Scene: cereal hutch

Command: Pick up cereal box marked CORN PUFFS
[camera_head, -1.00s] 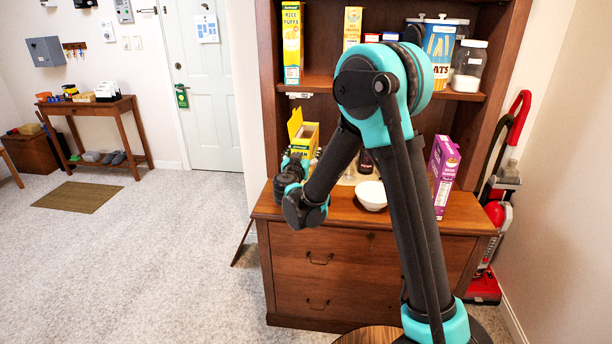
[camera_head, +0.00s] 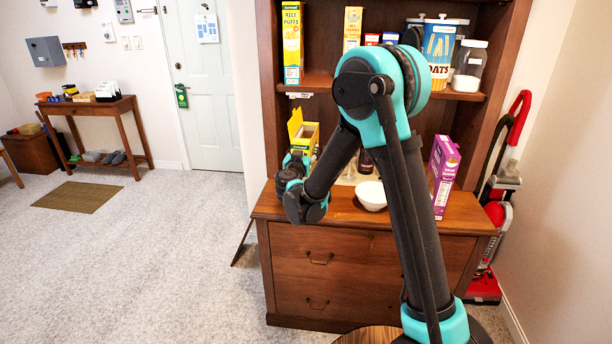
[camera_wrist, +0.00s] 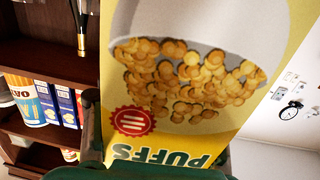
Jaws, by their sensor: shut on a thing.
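A yellow cereal box (camera_head: 305,131) with its top flap up is on the hutch counter's left side, behind my gripper (camera_head: 298,160), which hides its lower part. In the wrist view the yellow box (camera_wrist: 225,62) fills the middle, close up, with a bowl of round puffs and the upside-down word PUFFS. The first word of its name is out of view. I cannot tell whether the box is touching the counter.
A RICE PUFFS box (camera_head: 292,45) and another yellow box (camera_head: 352,28) stand on the upper shelf, with an OATS canister (camera_head: 440,50). A white bowl (camera_head: 371,196) and a purple box (camera_head: 443,172) are on the counter to the right. Open floor lies left of the hutch.

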